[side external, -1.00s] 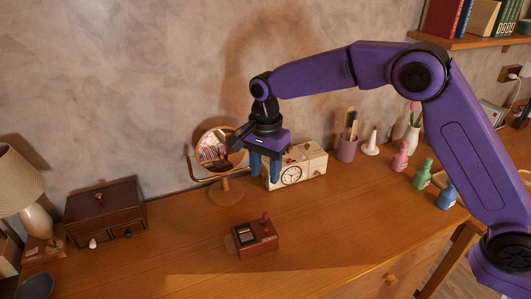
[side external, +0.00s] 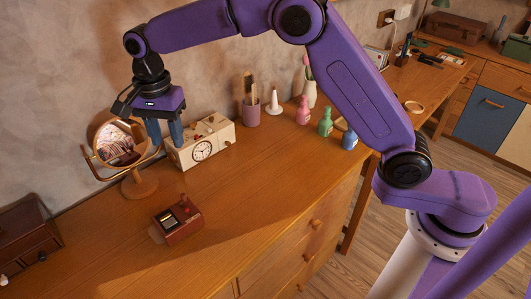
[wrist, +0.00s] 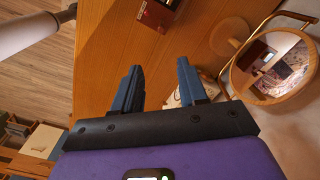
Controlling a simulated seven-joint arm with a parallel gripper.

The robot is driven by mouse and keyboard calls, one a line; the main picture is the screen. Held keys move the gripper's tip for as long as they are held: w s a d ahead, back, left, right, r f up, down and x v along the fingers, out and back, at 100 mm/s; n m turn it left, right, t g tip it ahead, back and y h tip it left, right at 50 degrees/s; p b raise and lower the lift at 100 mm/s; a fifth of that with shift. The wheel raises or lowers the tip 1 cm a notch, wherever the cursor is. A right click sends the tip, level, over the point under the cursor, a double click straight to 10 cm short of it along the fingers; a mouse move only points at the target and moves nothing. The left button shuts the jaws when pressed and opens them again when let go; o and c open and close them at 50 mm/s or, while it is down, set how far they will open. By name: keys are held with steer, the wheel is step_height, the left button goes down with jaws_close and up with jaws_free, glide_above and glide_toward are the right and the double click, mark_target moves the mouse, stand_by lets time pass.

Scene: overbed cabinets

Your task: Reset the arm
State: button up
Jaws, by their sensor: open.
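My gripper (side external: 164,133) hangs from the purple arm above the back of the wooden cabinet top (side external: 250,200). Its blue fingers point down, just in front of the left end of the cream clock box (side external: 203,149). In the wrist view my gripper (wrist: 158,82) has its two fingers apart, with nothing between them. Part of the clock box is hidden behind the fingers.
A round mirror (side external: 121,144) stands close left of my gripper. A small dark red box (side external: 180,222) lies in front. A pencil cup (side external: 251,112) and pink (side external: 303,111), green (side external: 325,123) and blue (side external: 349,138) bottles stand right. The front right top is clear.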

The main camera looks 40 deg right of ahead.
steer(key=s+d+n, duration=0.7)
steer(key=s+d, duration=0.1)
steer(key=s, duration=0.3)
steer(key=s+d+n, duration=0.8)
steer(key=s, duration=0.4)
steer(key=s+d+f+n, duration=0.1)
steer(key=s+d+n, duration=0.7)
steer(key=s, duration=0.4)
steer(key=shift+s+d, duration=0.2)
steer(key=shift+d, duration=0.15)
steer(key=shift+c, duration=0.3)
